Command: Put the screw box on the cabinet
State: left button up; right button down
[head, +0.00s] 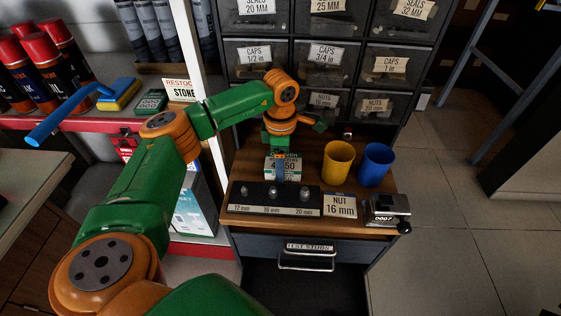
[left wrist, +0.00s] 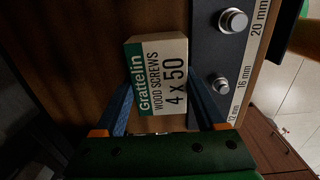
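The screw box (head: 271,171) is small, white and green, and is at the top of the wooden cabinet (head: 308,153). Its label, "Grattelin wood screws 4 x 50", faces the left wrist camera (left wrist: 160,72). My left gripper (head: 281,165) points down over it. One blue finger crosses the near side of the box in the head view. In the left wrist view the two blue fingers (left wrist: 161,88) lie close against opposite sides of the box. I cannot tell whether the box rests on the wood or hangs just above it. My right gripper is not in view.
A stud gauge (head: 274,199) lies in front of the box, with a "NUT 16 mm" card (head: 340,206) beside it. A yellow cup (head: 337,161), a blue cup (head: 375,165) and a counter device (head: 388,211) stand to the right. Labelled drawers (head: 323,55) rise behind.

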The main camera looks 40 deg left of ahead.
pick_arm(q)
notch_tip(320, 180, up, 12)
jog(key=p, duration=0.2)
dwell(0.4)
